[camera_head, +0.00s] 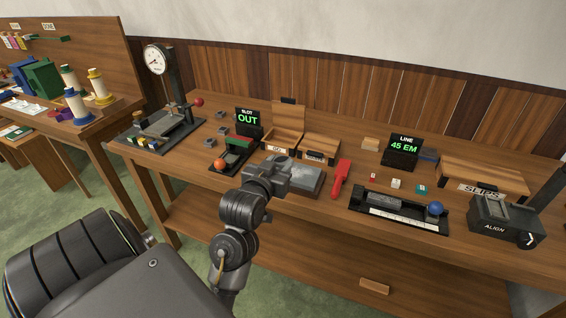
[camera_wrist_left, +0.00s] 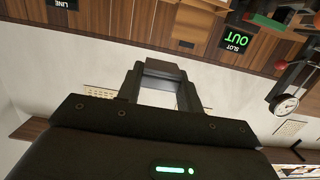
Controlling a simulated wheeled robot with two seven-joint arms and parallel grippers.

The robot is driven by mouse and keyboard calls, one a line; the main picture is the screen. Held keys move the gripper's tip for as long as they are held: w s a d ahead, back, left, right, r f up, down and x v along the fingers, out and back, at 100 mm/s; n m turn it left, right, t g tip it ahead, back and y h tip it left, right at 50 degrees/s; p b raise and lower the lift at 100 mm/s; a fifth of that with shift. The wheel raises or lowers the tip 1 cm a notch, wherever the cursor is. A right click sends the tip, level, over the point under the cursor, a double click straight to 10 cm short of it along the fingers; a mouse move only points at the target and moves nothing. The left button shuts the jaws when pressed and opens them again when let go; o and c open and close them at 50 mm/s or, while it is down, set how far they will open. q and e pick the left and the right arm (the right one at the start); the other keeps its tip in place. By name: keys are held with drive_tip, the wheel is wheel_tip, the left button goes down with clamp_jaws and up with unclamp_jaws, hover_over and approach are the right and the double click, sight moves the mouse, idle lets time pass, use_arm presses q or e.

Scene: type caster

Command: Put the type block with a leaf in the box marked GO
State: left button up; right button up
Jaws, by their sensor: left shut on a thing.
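My left gripper (camera_head: 287,168) is in the middle of the head view, over the bench near a grey slab. In the left wrist view its fingers (camera_wrist_left: 163,72) are closed together on a small dark grey block. I cannot see a leaf on the block. The box marked GO (camera_head: 273,149) is a wooden box with its lid raised, just beyond the gripper. A second wooden box (camera_head: 321,147) with a label stands to its right. My right gripper is in neither view.
A black sign reading OUT (camera_head: 247,120) stands left of the boxes. A red-handled tool (camera_head: 341,178) lies right of the gripper. Small red (camera_head: 373,176), white (camera_head: 396,184) and teal (camera_head: 421,189) blocks lie farther right. A dial gauge stand (camera_head: 155,62) is at the left.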

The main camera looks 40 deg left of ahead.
use_arm(q)
drive_tip(key=shift+s+d+r, duration=0.3)
drive_tip(key=shift+s+d, duration=0.05)
drive_tip(key=shift+s, duration=0.25)
